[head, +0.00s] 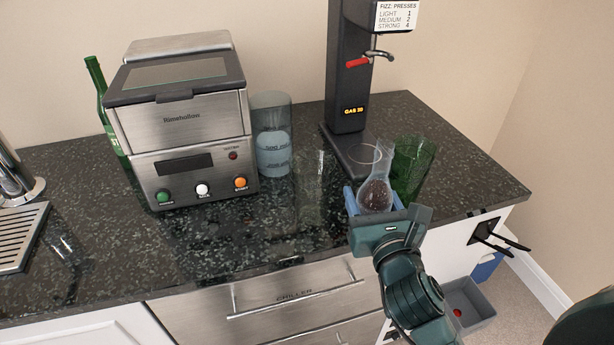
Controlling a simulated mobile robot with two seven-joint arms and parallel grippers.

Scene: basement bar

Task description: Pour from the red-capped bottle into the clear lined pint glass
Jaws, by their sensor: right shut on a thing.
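My right gripper (376,212) is shut on a clear glass vessel (376,194) with a round body and narrower neck, near the counter's front right. Dark speckles show through its body; I cannot tell whether it holds liquid. Behind it, a clear glass rim (364,146) shows, perhaps the pint glass; its lower part is hidden and I cannot make out lines. A clear cylinder with markings and a pale blue lower part (272,150) stands right of the steel machine. I cannot make out a red-capped bottle. My left gripper is not in view.
A green tumbler (412,168) stands right of the held vessel. The dark dispenser (350,85) with a red lever stands behind. A steel machine (180,125) and green bottle (97,85) are left. A grey bin (472,305) is below right.

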